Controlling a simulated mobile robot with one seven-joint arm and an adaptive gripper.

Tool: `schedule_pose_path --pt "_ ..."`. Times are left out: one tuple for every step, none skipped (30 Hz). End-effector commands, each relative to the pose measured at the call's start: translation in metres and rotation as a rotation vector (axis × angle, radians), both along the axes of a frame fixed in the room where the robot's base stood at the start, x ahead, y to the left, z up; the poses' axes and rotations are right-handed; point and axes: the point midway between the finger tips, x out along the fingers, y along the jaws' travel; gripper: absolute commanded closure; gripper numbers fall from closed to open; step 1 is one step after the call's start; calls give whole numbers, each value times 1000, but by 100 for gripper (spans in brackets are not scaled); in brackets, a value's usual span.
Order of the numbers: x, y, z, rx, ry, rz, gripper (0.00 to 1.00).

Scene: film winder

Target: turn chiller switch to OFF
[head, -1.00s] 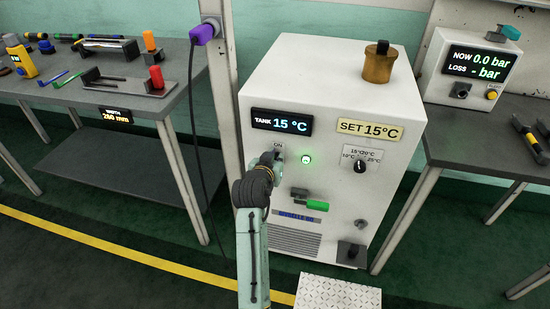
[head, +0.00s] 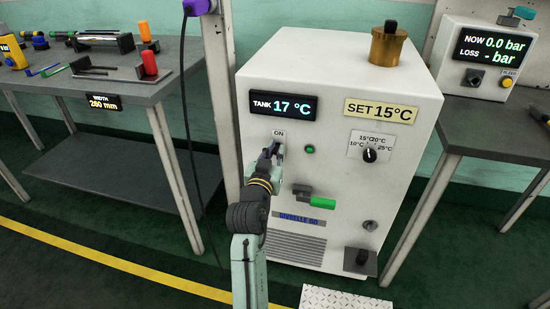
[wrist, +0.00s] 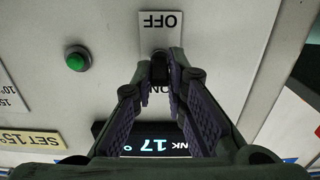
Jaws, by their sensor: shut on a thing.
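The chiller (head: 345,240) is a white box with a tank display (head: 283,105) reading 17 °C and a SET 15 °C plate (head: 380,111). Its switch (wrist: 159,68) is a small dark part between an OFF label (wrist: 160,22) and a partly covered ON label (wrist: 160,88) in the upside-down wrist view. My gripper (wrist: 160,60) is shut on the switch, its fingertips on both sides of it; the switch's exact position is hard to read. In the head view my gripper (head: 274,152) covers most of the switch below ON. The green lamp (head: 309,149) beside it looks dark.
A setpoint knob (head: 370,155), a green-handled valve (head: 322,202) and a brass pot (head: 388,46) are on the chiller. A workbench with tools (head: 110,85) stands left, a bench with a pressure box (head: 487,62) right. A dark cable (head: 188,120) hangs left of the chiller.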

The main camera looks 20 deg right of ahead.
Motion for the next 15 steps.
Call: schedule_pose_path --pt "0 0 1 -1 -1 0 100" --pt "0 0 1 -1 -1 0 100" --pt "0 0 1 -1 -1 0 100" --pt "0 0 1 -1 -1 0 100" --pt "0 0 1 -1 -1 0 100" --pt "0 0 1 -1 -1 0 100" --pt "0 0 1 0 0 0 100" --pt "0 0 1 0 0 0 85" --pt "0 0 1 0 0 0 82" --pt "0 0 1 0 0 0 80" --pt "0 0 1 0 0 0 78" --pt "0 0 1 0 0 0 76" --pt "0 0 1 1 1 0 74" --pt "0 0 1 1 1 0 72" --pt "0 0 1 1 1 0 69"
